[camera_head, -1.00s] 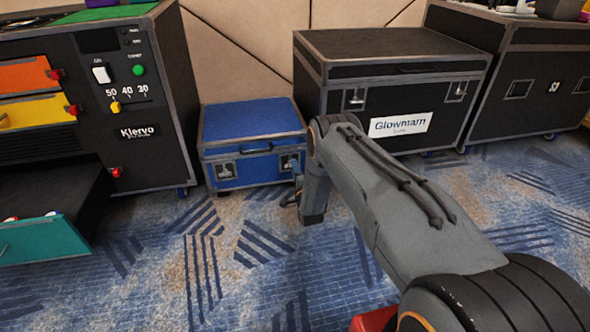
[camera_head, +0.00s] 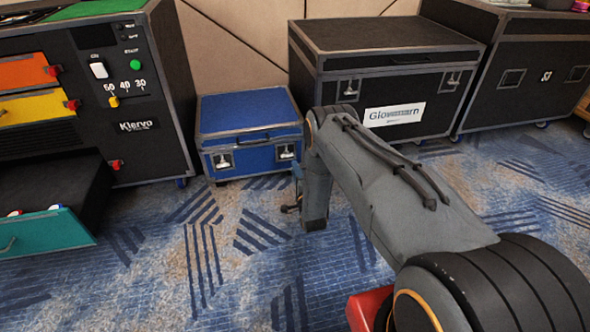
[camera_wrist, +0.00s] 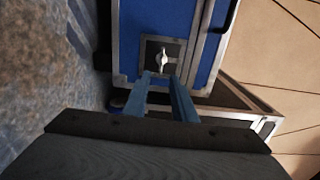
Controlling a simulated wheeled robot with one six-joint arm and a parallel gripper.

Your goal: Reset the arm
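My arm (camera_head: 400,190) reaches forward from the lower right and bends down at its far end. My gripper (camera_head: 293,190) hangs above the carpet in front of the blue case (camera_head: 250,108), partly hidden by the arm link. In the wrist view my gripper (camera_wrist: 159,80) shows two blue fingers spread apart with nothing between them. They point toward a metal latch (camera_wrist: 161,58) on the blue case (camera_wrist: 133,22). I cannot tell whether the fingertips touch the case.
A black Klervo cabinet (camera_head: 142,95) stands at left with a teal drawer (camera_head: 45,232) pulled out. A large black case (camera_head: 385,36) with a white label (camera_head: 394,113) and another black case (camera_head: 515,65) stand right. Patterned carpet (camera_head: 190,265) in front is clear.

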